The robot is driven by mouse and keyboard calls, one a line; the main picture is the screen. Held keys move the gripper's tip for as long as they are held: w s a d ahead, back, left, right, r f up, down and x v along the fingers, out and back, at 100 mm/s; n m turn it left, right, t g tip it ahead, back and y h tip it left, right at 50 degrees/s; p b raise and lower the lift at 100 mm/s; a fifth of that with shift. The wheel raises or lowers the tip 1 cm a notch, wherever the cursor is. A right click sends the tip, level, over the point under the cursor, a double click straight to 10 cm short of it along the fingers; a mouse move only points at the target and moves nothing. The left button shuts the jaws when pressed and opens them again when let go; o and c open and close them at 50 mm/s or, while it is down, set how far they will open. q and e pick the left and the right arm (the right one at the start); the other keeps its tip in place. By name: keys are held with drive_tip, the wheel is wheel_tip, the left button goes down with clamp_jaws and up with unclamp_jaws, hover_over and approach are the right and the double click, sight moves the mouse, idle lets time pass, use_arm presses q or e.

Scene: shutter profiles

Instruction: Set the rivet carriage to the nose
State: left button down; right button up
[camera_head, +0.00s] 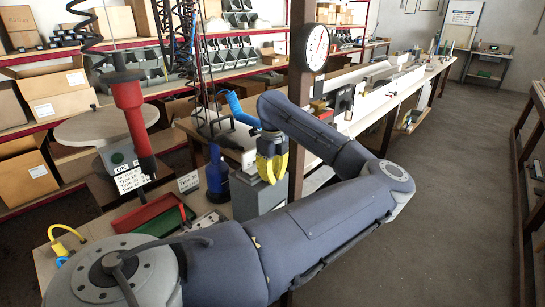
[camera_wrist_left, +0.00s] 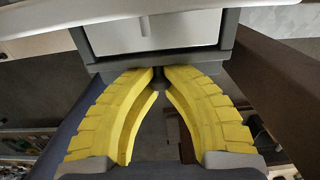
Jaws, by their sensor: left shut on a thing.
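My left gripper (camera_head: 271,176) has yellow fingers and points down at a grey block-shaped unit (camera_head: 256,198) on the bench, beside a blue bottle. In the left wrist view, the fingertips (camera_wrist_left: 160,78) come close together around a small dark part (camera_wrist_left: 159,82) at the edge of a grey housing (camera_wrist_left: 150,58). The gripper is shut on this part, mostly hidden between the tips. I cannot tell for certain that it is the rivet carriage, and I cannot make out the nose. My right gripper is not in view.
A red hanging tool (camera_head: 128,95) on a coiled cord, a round disc (camera_head: 107,126), a blue bottle (camera_head: 217,178) and a red tray (camera_head: 150,213) stand around the left. A post with a round dial (camera_head: 313,47) rises behind my arm. The right-hand floor is clear.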

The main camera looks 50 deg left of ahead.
use_arm(q)
drive_tip(key=a, duration=0.4)
drive_tip(key=shift+s+a, duration=0.3)
drive_tip(key=shift+a, duration=0.25)
drive_tip(key=shift+r, duration=0.1)
drive_tip(key=shift+a, duration=0.1)
drive_tip(key=c, duration=1.3)
unclamp_jaws()
drive_tip(key=shift+s, duration=0.15)
drive_tip(key=shift+o, duration=0.2)
drive_tip(key=shift+r, duration=0.1)
wheel_tip(320, 180, up, 12)
drive_tip(key=shift+f, duration=0.2)
